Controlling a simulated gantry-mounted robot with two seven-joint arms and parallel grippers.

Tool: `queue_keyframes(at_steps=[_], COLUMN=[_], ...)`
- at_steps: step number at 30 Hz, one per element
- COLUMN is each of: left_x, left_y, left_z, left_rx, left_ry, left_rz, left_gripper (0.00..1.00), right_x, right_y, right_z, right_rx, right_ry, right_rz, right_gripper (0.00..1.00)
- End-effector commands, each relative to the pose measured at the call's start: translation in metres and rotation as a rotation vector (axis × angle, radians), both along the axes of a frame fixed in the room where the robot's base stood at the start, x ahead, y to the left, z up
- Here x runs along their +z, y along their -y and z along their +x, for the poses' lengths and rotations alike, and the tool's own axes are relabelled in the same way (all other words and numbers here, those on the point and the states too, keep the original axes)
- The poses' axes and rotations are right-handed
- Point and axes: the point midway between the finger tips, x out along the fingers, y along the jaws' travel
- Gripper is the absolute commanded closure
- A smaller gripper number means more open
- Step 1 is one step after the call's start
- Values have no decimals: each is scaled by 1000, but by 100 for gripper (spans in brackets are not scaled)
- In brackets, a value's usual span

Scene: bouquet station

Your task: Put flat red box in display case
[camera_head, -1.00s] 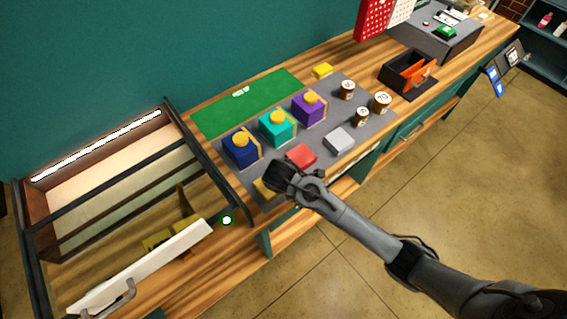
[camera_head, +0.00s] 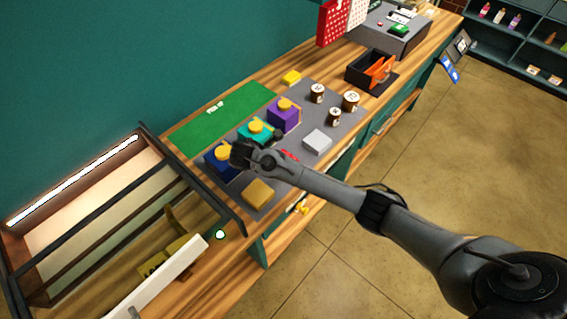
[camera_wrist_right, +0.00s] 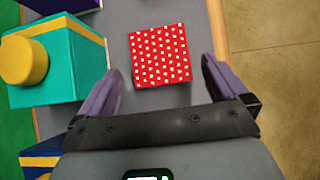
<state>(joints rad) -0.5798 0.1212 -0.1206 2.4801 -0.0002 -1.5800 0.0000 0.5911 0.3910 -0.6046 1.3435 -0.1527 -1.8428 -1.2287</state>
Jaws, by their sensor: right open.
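The flat red box (camera_wrist_right: 160,56) with white dots lies on the grey mat (camera_wrist_right: 150,14) in the right wrist view, just ahead of and between my open right fingers (camera_wrist_right: 165,85). In the head view only a sliver of the red box (camera_head: 290,155) shows; my right gripper (camera_head: 245,153) hides the rest. The right gripper is empty. The display case (camera_head: 110,210) stands at the left of the counter, with dark frame bars, a lit strip at its back and a white front panel (camera_head: 160,280) with a handle. My left gripper is not in view.
Blue (camera_head: 221,158), teal (camera_head: 254,132) and purple (camera_head: 284,115) boxes with yellow tops stand behind the gripper. A flat gold box (camera_head: 258,194) and a flat white box (camera_head: 317,141) lie nearby. Several jars (camera_head: 350,101) stand farther right. A yellow piece (camera_head: 180,245) is by the case.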

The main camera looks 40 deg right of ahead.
Motion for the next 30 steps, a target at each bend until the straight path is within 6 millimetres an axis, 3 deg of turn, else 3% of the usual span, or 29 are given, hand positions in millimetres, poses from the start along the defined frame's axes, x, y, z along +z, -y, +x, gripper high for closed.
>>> queue_keyframes(at_steps=[12,22,23,30], left_x=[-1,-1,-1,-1], left_y=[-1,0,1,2], left_z=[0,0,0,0], left_rx=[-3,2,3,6], left_ry=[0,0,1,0], left_rz=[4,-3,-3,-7], left_gripper=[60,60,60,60], right_x=[-38,-42,-42,-42], right_y=[26,29,29,29], right_z=[4,4,4,4], right_rx=[-3,-1,-1,-1], right_ry=[-2,0,0,0], right_rz=[0,0,0,1], right_gripper=[0,0,2,38])
